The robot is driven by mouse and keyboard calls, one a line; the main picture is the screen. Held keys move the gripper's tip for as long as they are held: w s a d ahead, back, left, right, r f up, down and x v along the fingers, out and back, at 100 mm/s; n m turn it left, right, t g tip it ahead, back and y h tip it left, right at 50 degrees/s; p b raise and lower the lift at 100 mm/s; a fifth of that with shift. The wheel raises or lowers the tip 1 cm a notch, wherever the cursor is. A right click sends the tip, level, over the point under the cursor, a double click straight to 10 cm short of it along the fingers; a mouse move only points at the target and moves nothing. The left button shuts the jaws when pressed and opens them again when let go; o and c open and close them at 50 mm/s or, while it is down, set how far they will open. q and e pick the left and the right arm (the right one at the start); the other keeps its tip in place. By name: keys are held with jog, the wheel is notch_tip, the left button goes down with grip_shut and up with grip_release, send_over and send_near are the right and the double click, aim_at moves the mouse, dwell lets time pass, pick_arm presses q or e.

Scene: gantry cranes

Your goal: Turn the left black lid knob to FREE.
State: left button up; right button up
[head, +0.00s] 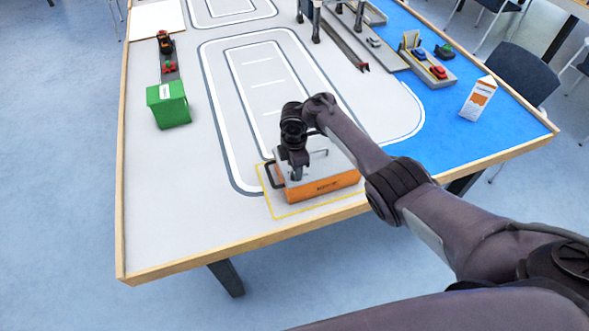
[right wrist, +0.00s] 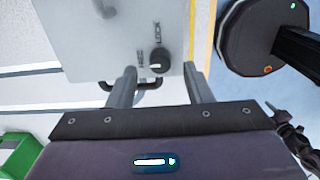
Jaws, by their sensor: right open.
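An orange case (head: 325,188) with a grey lid stands near the table's front edge. My right gripper (head: 296,177) is over the left end of the lid, pointing down. In the right wrist view the lid (right wrist: 95,45) carries a round black knob (right wrist: 159,60) with a white mark, beside the words FREE and LOCK. The white mark's exact setting is hard to read. My right gripper (right wrist: 159,70) is open, its fingertips to either side of the knob in the picture; I cannot tell whether they touch it. In the head view the knob is hidden. My left gripper is out of view.
A yellow outline (head: 275,209) surrounds the case. A black side handle (head: 269,175) is at the case's left end. A green bin (head: 169,105) stands at the left and a milk carton (head: 478,98) at the right. The table between is mostly clear.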

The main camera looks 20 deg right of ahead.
notch_tip(320, 180, up, 6)
jog(key=shift+f+p, duration=0.25)
jog(key=shift+p, duration=0.15)
